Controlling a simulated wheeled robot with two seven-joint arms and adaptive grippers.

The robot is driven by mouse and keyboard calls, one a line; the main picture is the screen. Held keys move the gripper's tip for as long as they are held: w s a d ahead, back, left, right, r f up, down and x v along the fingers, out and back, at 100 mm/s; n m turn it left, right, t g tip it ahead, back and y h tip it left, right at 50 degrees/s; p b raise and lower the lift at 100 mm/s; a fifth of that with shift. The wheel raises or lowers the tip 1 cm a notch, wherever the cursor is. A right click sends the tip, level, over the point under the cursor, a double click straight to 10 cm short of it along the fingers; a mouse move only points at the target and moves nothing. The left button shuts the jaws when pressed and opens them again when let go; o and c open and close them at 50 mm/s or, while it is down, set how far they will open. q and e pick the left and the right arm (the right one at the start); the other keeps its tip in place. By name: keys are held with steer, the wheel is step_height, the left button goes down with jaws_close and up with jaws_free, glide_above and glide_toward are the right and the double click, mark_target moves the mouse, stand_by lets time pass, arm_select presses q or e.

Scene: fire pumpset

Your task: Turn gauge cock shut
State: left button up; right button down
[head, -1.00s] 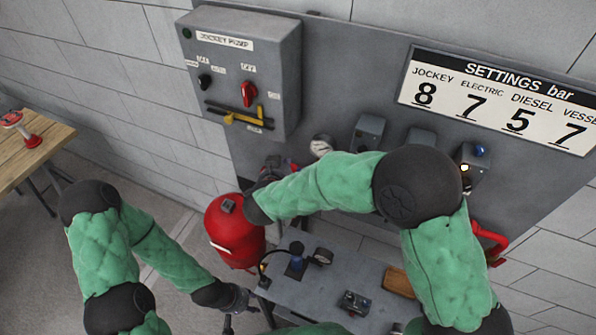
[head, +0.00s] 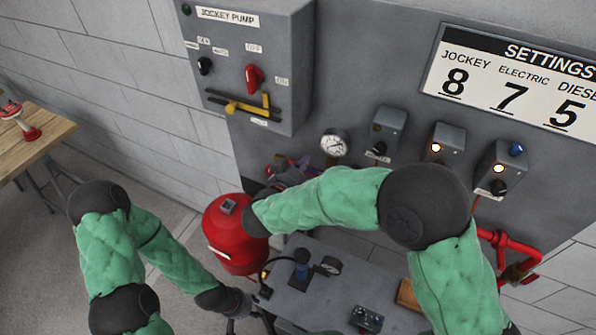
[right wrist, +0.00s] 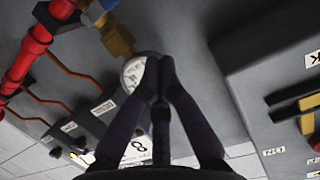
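The round white-faced gauge (head: 334,142) is on the grey panel, below and right of the jockey pump box. In the right wrist view the gauge (right wrist: 132,74) is partly covered by a finger, beside a brass fitting (right wrist: 118,42) with a blue part (right wrist: 106,24). I cannot make out the cock's handle or its angle. My right gripper (right wrist: 158,66) has its fingertips together with nothing visible between them, close to the gauge in the picture; contact cannot be told. My left gripper (head: 246,318) hangs low at the left, its fingers unclear and cut off by the frame edge.
A red vessel (head: 236,235) stands below my right forearm. The jockey pump box (head: 245,70) juts from the panel, and lamp boxes (head: 387,132) sit right of the gauge. Red pipes (right wrist: 38,38) run near the gauge in the wrist view. A wooden table (head: 35,140) is far left.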

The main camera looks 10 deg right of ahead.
mark_target(316, 172)
steer(key=w+d+f, duration=0.1)
steer(key=w+f, duration=0.2)
steer(key=f, duration=0.2)
steer(key=shift+d+b, duration=0.35)
steer(key=shift+w+a+f+n+p, duration=0.1)
steer(key=shift+f+n+p, duration=0.2)
steer(key=shift+f+p, duration=0.3)
